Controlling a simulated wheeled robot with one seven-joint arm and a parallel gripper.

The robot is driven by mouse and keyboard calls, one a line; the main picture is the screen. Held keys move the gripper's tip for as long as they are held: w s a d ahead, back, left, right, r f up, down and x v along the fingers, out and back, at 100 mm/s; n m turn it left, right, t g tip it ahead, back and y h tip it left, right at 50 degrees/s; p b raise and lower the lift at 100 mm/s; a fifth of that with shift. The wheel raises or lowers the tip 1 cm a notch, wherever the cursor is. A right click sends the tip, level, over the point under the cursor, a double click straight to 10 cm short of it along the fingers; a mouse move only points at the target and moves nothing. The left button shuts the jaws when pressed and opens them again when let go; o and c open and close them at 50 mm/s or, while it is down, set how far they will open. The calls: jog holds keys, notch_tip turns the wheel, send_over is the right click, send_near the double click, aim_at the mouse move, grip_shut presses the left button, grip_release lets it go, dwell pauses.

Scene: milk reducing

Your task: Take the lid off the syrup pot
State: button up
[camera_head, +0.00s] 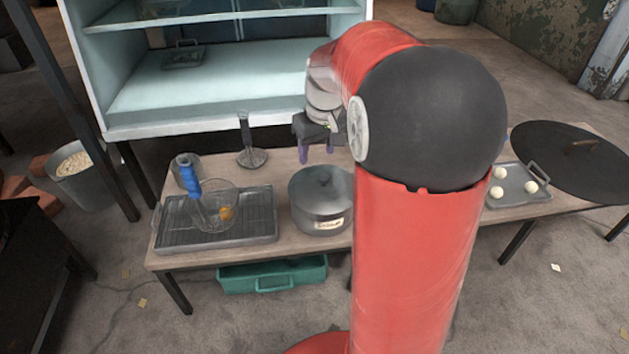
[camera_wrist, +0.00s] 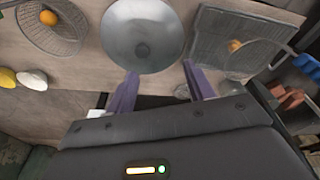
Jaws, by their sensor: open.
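The grey pot (camera_head: 322,212) stands on the wooden table with its lid (camera_head: 322,180) on. A pale label on its side is too small to read. The red arm hides the table right of the pot in the head view.
A masher (camera_head: 251,152) stands behind. A wire basket (camera_wrist: 72,37) lies on the pot's other side. A tray (camera_head: 510,188) with white balls and a large dark lid (camera_head: 570,160) are right.

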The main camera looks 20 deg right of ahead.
send_near(324, 176)
jog(key=shift+w+a+f+g+b, duration=0.3)
jog(key=shift+w+a+f, duration=0.1)
jog(key=shift+a+f, duration=0.05)
jog(key=f, duration=0.5)
jog(key=f+b, duration=0.1)
jog(key=f, duration=0.1)
jog(key=shift+w+d+f, duration=0.3)
jog(key=shift+w+d, duration=0.1)
jog(key=shift+c, duration=0.2)
jog(key=c, duration=1)
jog(key=shift+c, duration=0.5)
jog(key=shift+r, duration=0.15)
